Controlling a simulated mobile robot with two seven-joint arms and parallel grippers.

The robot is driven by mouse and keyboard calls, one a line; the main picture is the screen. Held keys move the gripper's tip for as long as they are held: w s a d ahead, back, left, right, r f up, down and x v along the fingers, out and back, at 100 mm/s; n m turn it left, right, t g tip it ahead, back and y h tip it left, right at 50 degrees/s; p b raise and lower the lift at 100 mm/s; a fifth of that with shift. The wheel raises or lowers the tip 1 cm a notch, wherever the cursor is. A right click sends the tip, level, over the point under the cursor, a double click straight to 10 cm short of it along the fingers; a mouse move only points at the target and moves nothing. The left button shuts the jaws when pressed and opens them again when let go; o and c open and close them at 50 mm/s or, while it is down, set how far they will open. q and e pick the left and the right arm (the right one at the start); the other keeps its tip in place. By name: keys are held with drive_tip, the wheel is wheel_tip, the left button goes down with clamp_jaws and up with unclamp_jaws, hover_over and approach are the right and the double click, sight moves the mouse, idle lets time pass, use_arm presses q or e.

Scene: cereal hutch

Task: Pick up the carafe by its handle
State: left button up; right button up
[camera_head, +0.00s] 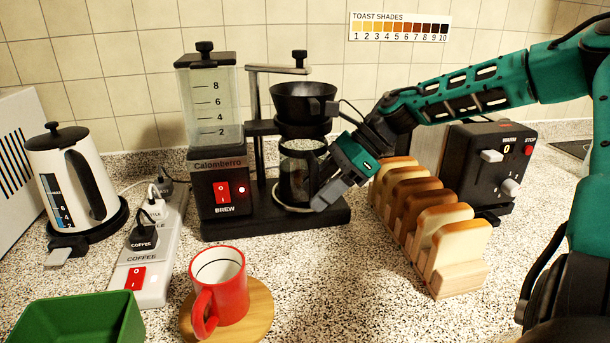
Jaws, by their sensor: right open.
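The glass carafe (291,178) stands upright on the plate of the black coffee maker (222,180), under the filter cone. It has a dark band and a dark handle on its right side. My right gripper (322,190) reaches in from the right and is at the carafe's handle side, with its fingers open. The gripper covers most of the handle, so I cannot tell whether the handle lies between the fingers or whether they touch it. The carafe rests on the plate. My left gripper is out of view.
A wooden rack with toast slices (450,245) stands close to the right of my gripper, before a black toaster (490,165). A red mug (221,285) sits on a wooden coaster in front. A kettle (75,180), power strip (150,260) and green bin (80,320) are left.

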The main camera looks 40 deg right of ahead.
clamp_jaws()
idle(1.2)
drive_tip(key=shift+r, duration=0.1)
